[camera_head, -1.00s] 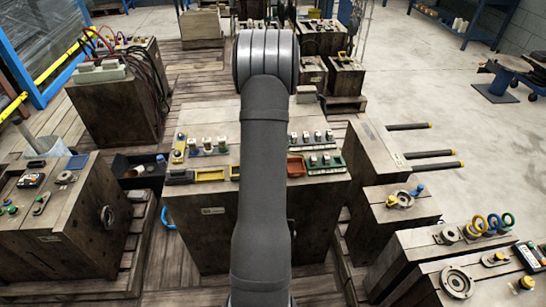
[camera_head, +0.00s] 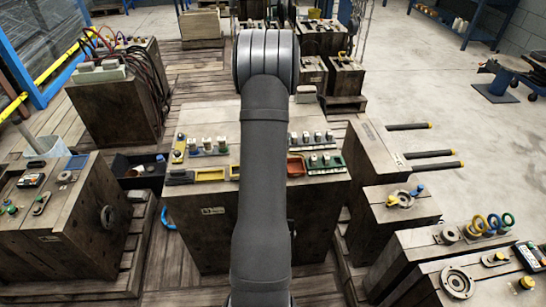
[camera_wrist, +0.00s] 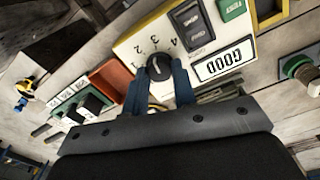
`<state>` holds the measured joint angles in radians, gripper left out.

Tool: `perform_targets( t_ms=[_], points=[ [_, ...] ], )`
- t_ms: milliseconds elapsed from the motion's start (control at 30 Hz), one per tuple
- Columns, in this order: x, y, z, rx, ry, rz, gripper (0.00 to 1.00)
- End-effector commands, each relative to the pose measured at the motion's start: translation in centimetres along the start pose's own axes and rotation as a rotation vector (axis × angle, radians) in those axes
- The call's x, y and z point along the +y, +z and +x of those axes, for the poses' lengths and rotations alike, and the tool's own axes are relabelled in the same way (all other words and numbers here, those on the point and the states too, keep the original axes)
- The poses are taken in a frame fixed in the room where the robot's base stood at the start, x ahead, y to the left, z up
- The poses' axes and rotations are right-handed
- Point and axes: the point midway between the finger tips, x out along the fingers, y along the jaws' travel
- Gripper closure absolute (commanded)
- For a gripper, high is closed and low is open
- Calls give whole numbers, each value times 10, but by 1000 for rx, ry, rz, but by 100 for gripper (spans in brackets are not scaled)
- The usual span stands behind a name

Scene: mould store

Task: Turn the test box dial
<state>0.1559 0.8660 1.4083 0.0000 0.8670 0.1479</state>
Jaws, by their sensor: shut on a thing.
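In the wrist view the test box (camera_wrist: 128,50) is a cream panel seen at a tilt. Its round black dial (camera_wrist: 158,66) has printed numerals around its far side, with 2, 3 and 4 readable. My gripper (camera_wrist: 158,80) has its two blue-grey fingers on either side of the dial and is shut on it. I cannot tell for sure which numeral the dial points to. A pale display (camera_wrist: 223,64) with large dark characters sits to the right of the dial. In the head view my own arm hides the test box and gripper.
An orange tray (camera_wrist: 113,80) and a green switch block (camera_wrist: 80,101) flank the box on the left.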

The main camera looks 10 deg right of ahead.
Motion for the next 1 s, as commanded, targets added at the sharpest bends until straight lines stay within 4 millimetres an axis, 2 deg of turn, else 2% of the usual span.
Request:
perform_targets(
  t_ms=[500,1000],
  points=[
    [0,0,0,-1,0,-371,98],
    [0,0,0,-1,0,-480,98]
  ],
)
